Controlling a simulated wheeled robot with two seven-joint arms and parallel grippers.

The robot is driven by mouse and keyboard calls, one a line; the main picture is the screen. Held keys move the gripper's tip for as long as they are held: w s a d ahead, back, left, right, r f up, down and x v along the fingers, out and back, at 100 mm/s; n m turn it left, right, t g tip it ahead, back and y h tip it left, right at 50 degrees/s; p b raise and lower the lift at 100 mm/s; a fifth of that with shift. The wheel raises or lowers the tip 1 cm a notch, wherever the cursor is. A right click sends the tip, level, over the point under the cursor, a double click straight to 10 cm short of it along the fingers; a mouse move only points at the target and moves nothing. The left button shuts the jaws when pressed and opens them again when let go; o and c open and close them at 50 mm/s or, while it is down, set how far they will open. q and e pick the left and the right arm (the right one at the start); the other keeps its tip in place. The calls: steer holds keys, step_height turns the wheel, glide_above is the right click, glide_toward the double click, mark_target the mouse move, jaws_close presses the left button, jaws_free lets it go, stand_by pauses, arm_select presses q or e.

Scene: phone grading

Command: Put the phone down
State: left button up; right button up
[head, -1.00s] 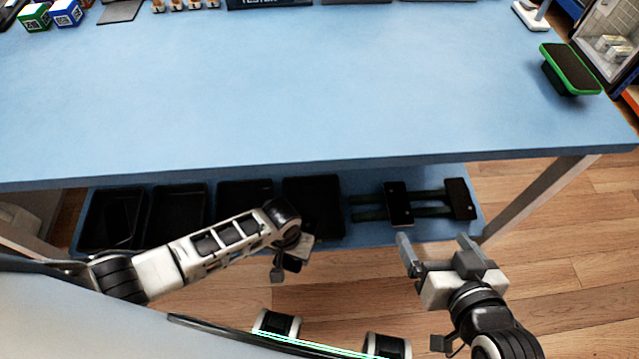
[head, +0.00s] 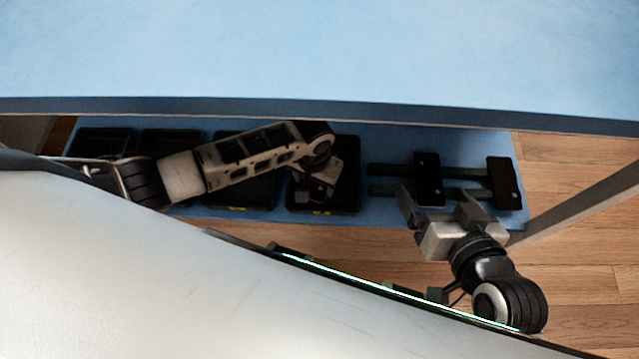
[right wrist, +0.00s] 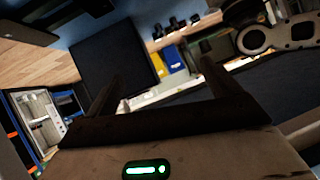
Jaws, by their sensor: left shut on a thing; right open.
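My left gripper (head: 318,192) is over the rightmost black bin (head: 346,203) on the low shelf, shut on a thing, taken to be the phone. That thing is hidden by the gripper and lost against the dark bin, so I cannot tell whether it touches the bin. My right gripper (head: 436,192) is open and looks empty, in front of a dark phone-like slab (head: 428,180) lying on dark rails. Its spread fingers also show in the right wrist view (right wrist: 158,88). A second dark slab (head: 504,183) lies further right.
Several black bins, such as the left one (head: 104,140), stand in a row on the blue shelf (head: 390,213). The blue table (head: 330,60) overhangs the shelf, its front edge close above my arms. A table leg (head: 590,200) slants at the right. Wooden floor is free beyond it.

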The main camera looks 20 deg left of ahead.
mark_target(317, 185)
arm_select(q)
steer(key=shift+w+f+b, duration=0.45)
steer(key=shift+w+f, duration=0.1)
steer(key=shift+f, duration=0.2)
steer(key=shift+w+f+b, duration=0.15)
steer(key=shift+b, duration=0.15)
steer(key=f+b, duration=0.2)
steer(key=shift+w+f+b, duration=0.15)
steer(key=shift+w+b, duration=0.05)
steer(key=shift+b, duration=0.1)
steer(key=shift+f+b, duration=0.5)
steer(key=shift+b, duration=0.15)
steer(key=shift+r, duration=0.15)
arm_select(e)
steer(key=r+t, duration=0.1)
steer(key=w+a+r+y, duration=0.1)
steer(key=a+r+t+y, duration=0.1)
steer(key=shift+w+r+m+t, duration=0.15)
steer(key=shift+r+m+t, duration=0.15)
arm_select(q)
steer(key=shift+f, duration=0.2)
steer(key=o, duration=1.1)
